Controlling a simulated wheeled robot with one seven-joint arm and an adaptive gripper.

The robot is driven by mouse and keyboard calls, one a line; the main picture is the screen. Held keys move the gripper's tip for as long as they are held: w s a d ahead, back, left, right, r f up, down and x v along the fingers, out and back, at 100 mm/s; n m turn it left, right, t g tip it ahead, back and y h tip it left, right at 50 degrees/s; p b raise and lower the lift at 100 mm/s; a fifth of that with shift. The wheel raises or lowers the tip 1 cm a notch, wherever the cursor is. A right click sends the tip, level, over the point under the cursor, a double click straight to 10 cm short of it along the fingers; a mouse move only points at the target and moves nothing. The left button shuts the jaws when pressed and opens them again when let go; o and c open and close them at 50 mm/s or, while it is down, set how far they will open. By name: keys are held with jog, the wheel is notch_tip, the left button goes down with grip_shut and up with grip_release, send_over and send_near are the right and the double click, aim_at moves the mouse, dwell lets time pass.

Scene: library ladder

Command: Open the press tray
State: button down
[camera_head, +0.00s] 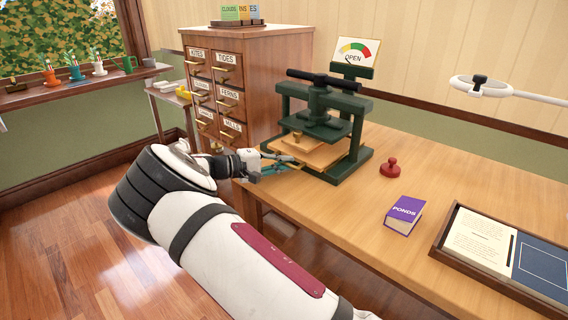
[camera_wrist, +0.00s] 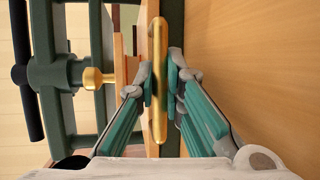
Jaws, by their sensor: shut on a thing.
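The dark green press (camera_head: 323,127) stands on the wooden desk. Its light wooden tray (camera_head: 318,155) sits low between the posts, its front edge facing my gripper. A smaller wooden block with a brass knob (camera_head: 297,136) lies on the tray; the knob also shows in the wrist view (camera_wrist: 97,78). My gripper (camera_head: 288,162) is at the tray's front edge. In the wrist view, my gripper's (camera_wrist: 162,84) teal fingers are shut on the upright-looking brass handle (camera_wrist: 159,45), one pad on each side. In the head view, my fingers mostly hide the handle.
A gauge sign reading OPEN (camera_head: 354,55) stands behind the press. A red stamp (camera_head: 390,168), purple book (camera_head: 404,214) and framed tray (camera_head: 498,250) lie to the right on the desk (camera_head: 358,235). A labelled drawer cabinet (camera_head: 262,62) stands behind left. The floor (camera_head: 75,240) at left is clear.

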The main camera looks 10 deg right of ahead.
jog(key=s+a+p, duration=0.2)
jog(key=s+a, duration=0.7)
jog(key=a, duration=0.5)
jog(key=shift+s+a, duration=0.25)
jog(key=shift+a, duration=0.05)
jog(key=shift+a, duration=0.1)
jog(key=c, duration=1.7)
grip_release()
jog(key=shift+s+a, duration=0.1)
jog(key=shift+o, duration=0.2)
jog(key=v, duration=1.1)
jog(key=shift+a, duration=0.35)
jog(key=shift+s+r, duration=0.1)
